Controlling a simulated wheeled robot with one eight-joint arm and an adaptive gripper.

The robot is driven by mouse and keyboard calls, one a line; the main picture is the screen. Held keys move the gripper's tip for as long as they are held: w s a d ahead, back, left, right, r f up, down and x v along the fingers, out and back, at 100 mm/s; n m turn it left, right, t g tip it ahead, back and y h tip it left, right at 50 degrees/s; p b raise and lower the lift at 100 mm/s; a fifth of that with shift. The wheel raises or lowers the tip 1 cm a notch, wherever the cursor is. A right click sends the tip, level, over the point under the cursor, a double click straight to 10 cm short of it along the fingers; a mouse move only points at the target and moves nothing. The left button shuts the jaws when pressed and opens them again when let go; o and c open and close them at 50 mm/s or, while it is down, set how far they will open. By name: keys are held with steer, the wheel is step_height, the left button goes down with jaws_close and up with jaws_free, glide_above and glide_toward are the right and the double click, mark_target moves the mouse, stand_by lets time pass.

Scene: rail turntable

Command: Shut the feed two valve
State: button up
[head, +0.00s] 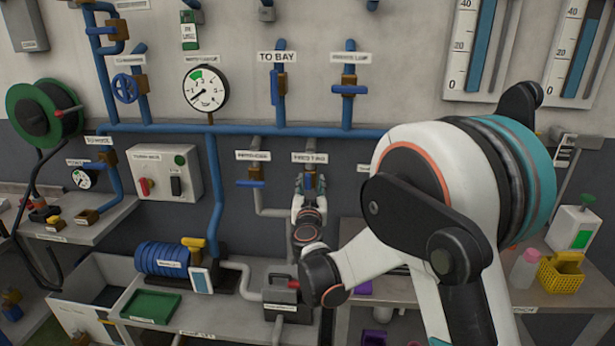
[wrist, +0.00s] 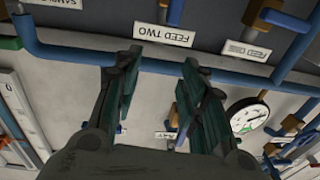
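The feed two valve (wrist: 166,8) shows at the top edge of the upside-down wrist view, partly cut off. Its blue handle (wrist: 176,12) looks in line with the pipe there. The white FEED TWO label (wrist: 164,32) is beside it; the same label (head: 310,157) shows in the head view. My gripper (head: 310,183) is in front of that pipe just below the label and hides most of the valve. In the wrist view my gripper (wrist: 160,62) has its two dark fingers well apart, with nothing between them. I cannot tell whether it touches the valve.
The feed one valve (head: 250,183), its blue handle crosswise, is close on the left. A blue main pipe (head: 240,129) runs above. A pressure gauge (head: 206,88) and a switch box (head: 163,172) are further left. A bench (head: 195,312) with a pump lies below.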

steer(key=h, duration=0.1)
glide_toward(308, 182)
steer(key=shift+g, duration=0.3)
steer(key=w, duration=0.3)
steer(key=w+b, duration=0.1)
steer(key=w, duration=0.7)
steer(key=shift+w+r, duration=0.1)
steer(key=shift+r, duration=0.15)
jaws_close()
